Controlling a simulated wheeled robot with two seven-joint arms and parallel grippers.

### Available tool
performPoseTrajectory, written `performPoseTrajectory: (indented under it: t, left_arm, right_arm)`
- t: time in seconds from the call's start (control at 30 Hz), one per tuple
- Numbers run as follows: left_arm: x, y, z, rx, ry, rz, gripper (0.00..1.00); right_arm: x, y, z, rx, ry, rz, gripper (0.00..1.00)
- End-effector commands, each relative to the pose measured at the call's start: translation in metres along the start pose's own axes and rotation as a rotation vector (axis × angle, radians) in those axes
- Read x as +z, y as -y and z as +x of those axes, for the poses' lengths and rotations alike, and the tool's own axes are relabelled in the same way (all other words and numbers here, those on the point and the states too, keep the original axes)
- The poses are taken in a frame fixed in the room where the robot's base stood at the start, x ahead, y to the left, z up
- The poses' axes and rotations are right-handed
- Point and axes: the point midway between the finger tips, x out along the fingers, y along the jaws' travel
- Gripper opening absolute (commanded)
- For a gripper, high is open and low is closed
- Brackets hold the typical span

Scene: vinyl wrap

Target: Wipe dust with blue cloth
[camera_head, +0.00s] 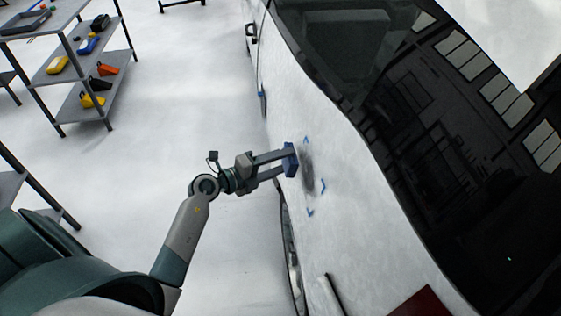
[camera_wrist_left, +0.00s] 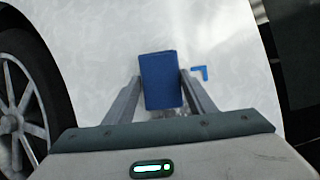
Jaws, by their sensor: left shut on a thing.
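My left gripper (camera_head: 285,160) is shut on the blue cloth (camera_head: 290,159), which looks like a folded block. The cloth is at the side of the white car (camera_head: 345,200), just left of a dark dust patch (camera_head: 307,172). Blue corner marks (camera_head: 323,186) frame the patch. In the left wrist view the cloth (camera_wrist_left: 161,80) sits between the two fingers, and one blue mark (camera_wrist_left: 200,72) shows to its right. The cloth hides most of the patch there. I cannot tell whether the cloth touches the car. My right gripper is not in view.
A grey shelf rack (camera_head: 85,72) with several coloured tools stands at the upper left. A car wheel (camera_wrist_left: 25,105) is at the left in the wrist view. A dark red thing (camera_head: 420,302) is at the bottom right. The floor between rack and car is clear.

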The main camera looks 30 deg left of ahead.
Motion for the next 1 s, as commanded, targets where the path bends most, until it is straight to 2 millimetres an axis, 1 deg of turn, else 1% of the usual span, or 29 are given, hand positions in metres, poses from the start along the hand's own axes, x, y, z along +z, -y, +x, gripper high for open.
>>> performPoseTrajectory:
  t: [1.0]
  left_arm:
    - [-0.006, 0.0, 0.015, 0.0, 0.001, 0.0, 0.32]
  right_arm:
    - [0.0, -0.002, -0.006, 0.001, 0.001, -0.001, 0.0]
